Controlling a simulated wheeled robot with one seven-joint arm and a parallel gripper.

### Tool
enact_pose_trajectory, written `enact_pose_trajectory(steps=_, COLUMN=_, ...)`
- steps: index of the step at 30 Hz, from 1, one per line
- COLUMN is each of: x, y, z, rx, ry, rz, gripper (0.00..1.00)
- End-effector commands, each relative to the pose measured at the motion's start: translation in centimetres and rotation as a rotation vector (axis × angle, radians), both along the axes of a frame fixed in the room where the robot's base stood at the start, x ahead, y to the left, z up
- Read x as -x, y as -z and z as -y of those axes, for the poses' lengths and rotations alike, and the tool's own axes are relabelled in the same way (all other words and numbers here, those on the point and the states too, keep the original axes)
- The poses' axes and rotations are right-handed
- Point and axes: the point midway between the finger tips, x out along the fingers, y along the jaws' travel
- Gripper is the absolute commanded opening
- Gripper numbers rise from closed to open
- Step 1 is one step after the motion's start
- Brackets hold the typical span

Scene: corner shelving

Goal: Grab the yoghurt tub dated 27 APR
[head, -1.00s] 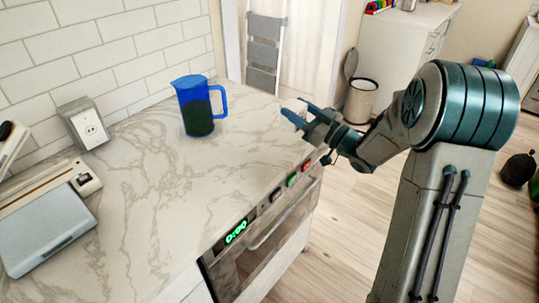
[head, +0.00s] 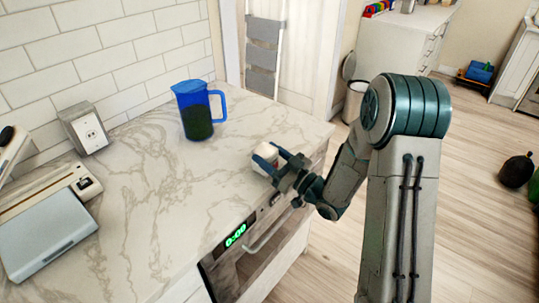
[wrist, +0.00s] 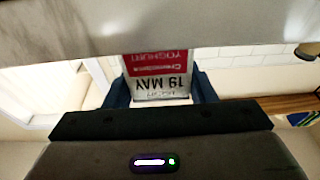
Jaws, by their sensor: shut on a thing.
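A small white tub (head: 266,154) with some red on it is in my gripper (head: 271,161), near the right edge of the marble counter in the head view. In the wrist view the tub's label (wrist: 157,64) appears upside down, with a red band reading YOGHURT and a white part reading 19 MAY. My gripper (wrist: 161,92) is shut on this tub, one blue finger on each side. I cannot tell if the tub touches the counter. No tub with the date 27 APR shows in either view.
A blue jug (head: 196,112) with dark contents stands on the counter (head: 160,190) behind the tub. The counter's middle is clear. An oven with green digits (head: 236,235) is below its front edge.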

Motion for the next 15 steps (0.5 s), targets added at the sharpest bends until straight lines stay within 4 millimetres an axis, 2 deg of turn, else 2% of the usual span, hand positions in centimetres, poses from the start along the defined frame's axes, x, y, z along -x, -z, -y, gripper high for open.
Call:
enact_pose_trajectory(steps=11, x=-0.02, y=0.47, z=0.03, rx=0.001, ry=0.000, rz=0.001, gripper=0.07)
enact_pose_trajectory(steps=12, x=-0.02, y=0.39, z=0.03, rx=0.000, ry=0.001, rz=0.000, gripper=0.56)
enact_pose_trajectory(steps=14, x=-0.02, y=0.33, z=0.03, rx=0.000, ry=0.001, rz=0.000, gripper=0.72)
enact_pose_trajectory(steps=15, x=-0.02, y=0.33, z=0.02, rx=0.000, ry=0.001, rz=0.000, gripper=0.72)
